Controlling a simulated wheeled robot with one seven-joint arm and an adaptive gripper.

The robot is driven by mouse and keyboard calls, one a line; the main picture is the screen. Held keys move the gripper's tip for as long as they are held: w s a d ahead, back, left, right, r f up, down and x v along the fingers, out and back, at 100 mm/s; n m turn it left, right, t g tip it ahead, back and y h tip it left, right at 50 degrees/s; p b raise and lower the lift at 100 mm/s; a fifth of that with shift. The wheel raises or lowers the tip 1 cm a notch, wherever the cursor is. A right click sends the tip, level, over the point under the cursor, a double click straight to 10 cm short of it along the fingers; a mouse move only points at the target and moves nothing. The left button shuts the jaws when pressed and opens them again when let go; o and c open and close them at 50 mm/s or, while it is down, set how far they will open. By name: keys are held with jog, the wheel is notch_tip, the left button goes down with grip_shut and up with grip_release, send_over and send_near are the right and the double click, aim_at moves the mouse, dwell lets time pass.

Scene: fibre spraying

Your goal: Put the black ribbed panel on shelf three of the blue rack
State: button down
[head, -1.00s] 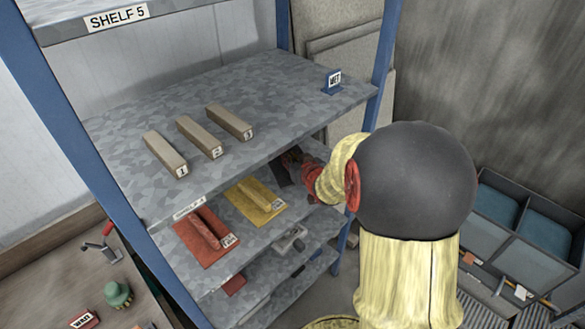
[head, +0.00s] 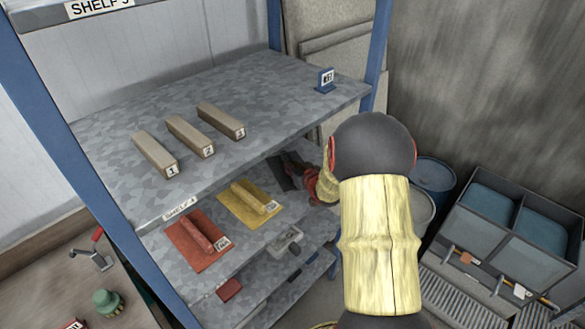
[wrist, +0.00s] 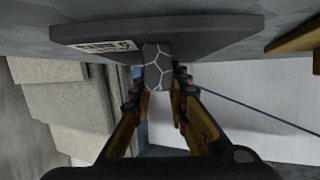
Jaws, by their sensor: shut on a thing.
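The black panel (head: 282,172) is a flat dark plate on the level under the shelf labelled SHELF 4, to the right of a yellow float. In the wrist view the panel (wrist: 205,38) shows a white label and a raised handle (wrist: 157,70) with a pale net pattern; I cannot make out ribs. My gripper (wrist: 160,88) is shut on this handle. The panel lies about parallel to the shelf surface, very close to it; I cannot tell if it touches. In the head view my gripper (head: 300,168) is partly hidden by the shelf above and my arm.
The blue rack (head: 120,235) holds a red float (head: 198,243) and the yellow float (head: 250,204) on the panel's level. Numbered bars (head: 188,138) lie on shelf four (head: 270,95) above. A grey tool (head: 285,241) is on the level below. Bins (head: 500,225) stand at right.

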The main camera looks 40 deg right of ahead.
jog(key=shift+w, duration=0.1)
jog(key=shift+f, duration=0.15)
jog(key=c, duration=1.7)
grip_release()
jog(key=shift+f, duration=0.1)
jog(key=shift+c, duration=0.2)
jog(key=shift+s+r, duration=0.2)
jog(key=shift+r, duration=0.05)
jog(key=p+v, duration=0.2)
jog(key=v, duration=0.9)
jog(key=shift+s+a+r, duration=0.1)
jog(key=shift+s, duration=0.25)
